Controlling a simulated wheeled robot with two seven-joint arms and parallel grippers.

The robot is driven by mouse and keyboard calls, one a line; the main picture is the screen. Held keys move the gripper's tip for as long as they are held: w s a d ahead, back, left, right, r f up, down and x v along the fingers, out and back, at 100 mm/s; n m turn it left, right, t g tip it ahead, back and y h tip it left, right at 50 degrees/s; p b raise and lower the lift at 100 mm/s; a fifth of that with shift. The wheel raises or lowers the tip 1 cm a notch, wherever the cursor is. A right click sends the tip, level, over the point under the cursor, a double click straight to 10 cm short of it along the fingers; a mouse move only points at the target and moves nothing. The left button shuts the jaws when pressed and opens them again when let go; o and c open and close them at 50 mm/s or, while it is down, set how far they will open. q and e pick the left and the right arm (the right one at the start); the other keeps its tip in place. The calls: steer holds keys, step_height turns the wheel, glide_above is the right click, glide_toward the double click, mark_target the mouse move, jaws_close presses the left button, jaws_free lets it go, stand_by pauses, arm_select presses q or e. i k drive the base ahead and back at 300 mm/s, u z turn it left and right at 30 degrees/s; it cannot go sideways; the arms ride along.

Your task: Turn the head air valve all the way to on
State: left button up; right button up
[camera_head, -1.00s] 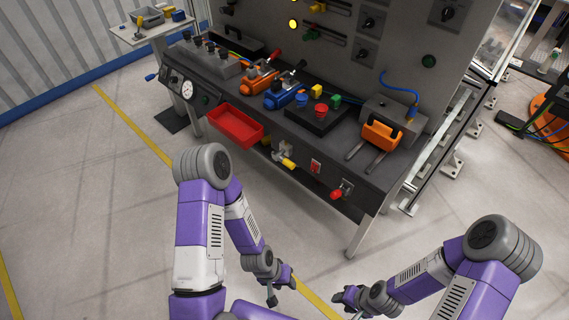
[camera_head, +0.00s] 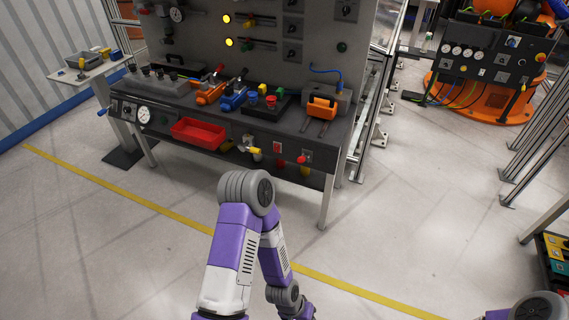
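The work bench (camera_head: 350,122) stands ahead. On its front edge is a valve with a yellow handle (camera_head: 254,151); a red knob (camera_head: 301,159) sits farther right on a small plate. No label is readable, so I cannot tell which is the head air valve, nor its setting. My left gripper (camera_head: 300,312) is partly cut off at the bottom edge, well short of the bench and touching nothing visible; its fingers are too unclear to judge. My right gripper is out of view; only part of my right arm shows at the lower right.
A red tray (camera_head: 199,133) hangs at the bench front. A small side table (camera_head: 97,69) stands at the left. An orange machine base (camera_head: 480,103) and a metal frame are at the right. The floor before the bench is clear, crossed by a yellow line (camera_head: 150,203).

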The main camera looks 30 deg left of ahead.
mark_target(244, 147)
steer(key=u, duration=0.65)
steer(key=i, duration=0.35)
steer(key=u, duration=0.85)
steer(key=i, duration=0.8)
steer(key=z, duration=0.45)
steer(key=i, duration=0.8)
steer(key=z, duration=0.65)
